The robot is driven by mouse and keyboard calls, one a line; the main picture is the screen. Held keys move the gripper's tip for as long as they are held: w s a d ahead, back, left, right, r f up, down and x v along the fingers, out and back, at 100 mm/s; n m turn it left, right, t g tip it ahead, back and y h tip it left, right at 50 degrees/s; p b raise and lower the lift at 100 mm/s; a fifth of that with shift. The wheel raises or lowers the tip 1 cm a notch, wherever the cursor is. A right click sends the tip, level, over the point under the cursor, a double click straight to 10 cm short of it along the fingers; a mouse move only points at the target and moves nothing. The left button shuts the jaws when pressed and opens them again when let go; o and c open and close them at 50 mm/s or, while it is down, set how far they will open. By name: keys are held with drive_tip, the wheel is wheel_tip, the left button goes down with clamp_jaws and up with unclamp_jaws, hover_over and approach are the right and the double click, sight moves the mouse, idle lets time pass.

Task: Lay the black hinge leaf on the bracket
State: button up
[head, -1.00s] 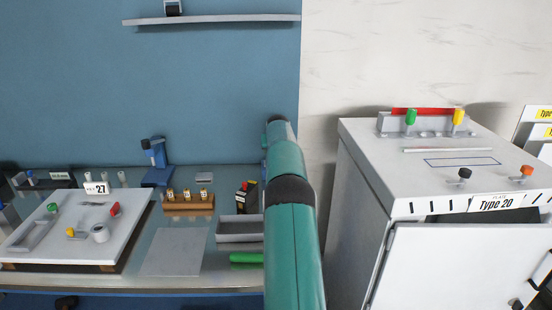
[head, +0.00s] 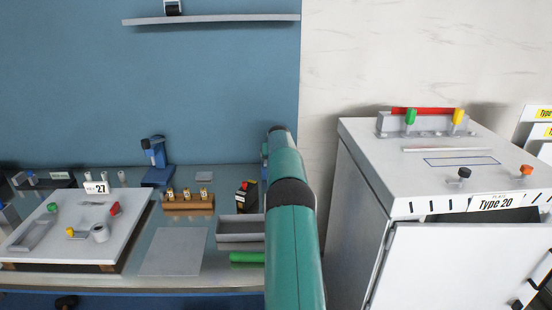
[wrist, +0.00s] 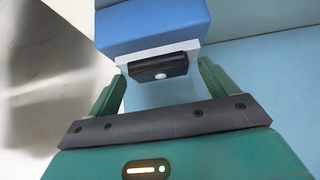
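In the wrist view, a black piece with a pale round spot, which looks like the hinge leaf (wrist: 144,74), sits at a pale plate (wrist: 192,47) on the front of a blue block (wrist: 150,25). The plate may be the bracket, but I cannot tell for sure. My gripper (wrist: 161,70) has its two green fingers wide apart, one on each side of the black piece, with gaps between. Whether the fingertips touch the pale plate is unclear. In the head view my arm hides the gripper and these parts.
A white cabinet (head: 375,170) with an open door (head: 460,265) stands right of my arm. The bench at left holds a white board (head: 75,245), a brown block (head: 188,209), a grey tray (head: 238,237) and a green bar (head: 246,257). A grey shelf (head: 215,19) hangs above.

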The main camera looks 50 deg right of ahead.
drive_tip(key=shift+r, duration=0.1)
drive_tip(key=shift+s+a+r, duration=0.15)
drive_tip(key=shift+a+r, duration=0.05)
drive_tip(key=shift+r, duration=0.3)
drive_tip(key=v, duration=1.1)
drive_tip(key=shift+a, duration=0.15)
drive_tip(key=w+a+r+n+y, duration=0.1)
drive_tip(key=a+r, duration=0.3)
drive_tip(key=a, duration=0.5)
drive_tip(key=w+a+r+n, duration=0.1)
drive_tip(key=w+a+r, duration=0.15)
drive_tip(key=a, duration=0.75)
drive_tip(key=s+a+r+n+y, duration=0.1)
drive_tip(key=s+a+r, duration=0.15)
drive_tip(key=a, duration=0.65)
drive_tip(key=s+a+r+n+y, duration=0.1)
drive_tip(key=s+a+n, duration=0.15)
drive_tip(key=a, duration=0.65)
drive_tip(key=s+a+n+y, duration=0.1)
drive_tip(key=s+a, duration=0.8)
drive_tip(key=a, duration=0.5)
drive_tip(key=s+a+f+n+y, duration=0.1)
drive_tip(key=s+a+f, duration=0.3)
drive_tip(key=s, duration=0.3)
drive_tip(key=s+a+f+n+y, duration=0.1)
drive_tip(key=s+a+f+n, duration=0.1)
drive_tip(key=s+a+f, duration=0.2)
drive_tip(key=s+a, duration=0.2)
drive_tip(key=s, duration=0.1)
drive_tip(key=shift+s, duration=0.3)
